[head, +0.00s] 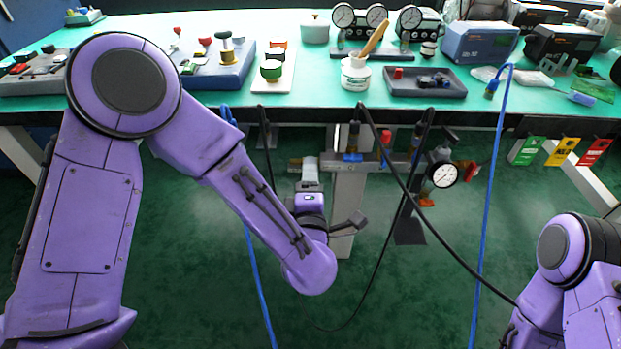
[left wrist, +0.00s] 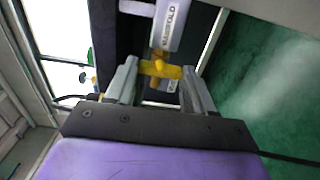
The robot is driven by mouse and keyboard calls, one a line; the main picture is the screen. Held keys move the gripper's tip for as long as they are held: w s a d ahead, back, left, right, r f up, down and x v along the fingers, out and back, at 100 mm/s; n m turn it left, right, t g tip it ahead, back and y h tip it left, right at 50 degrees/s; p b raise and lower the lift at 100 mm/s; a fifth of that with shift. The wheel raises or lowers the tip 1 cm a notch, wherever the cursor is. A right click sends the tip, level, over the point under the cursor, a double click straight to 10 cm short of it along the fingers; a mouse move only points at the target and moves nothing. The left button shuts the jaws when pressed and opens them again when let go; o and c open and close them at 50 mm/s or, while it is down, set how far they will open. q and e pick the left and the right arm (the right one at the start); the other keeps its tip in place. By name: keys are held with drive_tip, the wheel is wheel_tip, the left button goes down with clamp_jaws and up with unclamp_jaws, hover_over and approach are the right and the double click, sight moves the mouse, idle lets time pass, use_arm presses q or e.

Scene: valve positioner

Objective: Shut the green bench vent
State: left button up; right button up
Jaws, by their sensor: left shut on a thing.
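In the left wrist view a yellow valve handle (left wrist: 159,69) sits below a grey manifold block (left wrist: 174,22) with dark lettering. My left gripper (left wrist: 161,74) has one finger on each side of the yellow handle and is shut on it. In the head view the left gripper (head: 309,172) is under the bench's front edge, largely hidden by my own wrist. A green round knob (head: 271,70) on a white base stands on the bench top, well above the gripper; I cannot tell whether it is the vent. My right gripper is out of view.
The bench (head: 330,105) has a front edge above my left wrist. Blue (head: 490,200) and black hoses hang near it. A pressure gauge (head: 443,175) and fittings are to the right under the bench. Green, yellow and red tags (head: 563,152) hang at the right edge.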

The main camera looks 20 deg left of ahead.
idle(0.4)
use_arm(q)
drive_tip(key=o, duration=1)
drive_tip(key=shift+o, duration=0.2)
drive_tip(key=shift+s, duration=0.1)
drive_tip(key=v, duration=1)
drive_tip(key=shift+s+p, duration=0.2)
drive_tip(key=shift+p, duration=0.15)
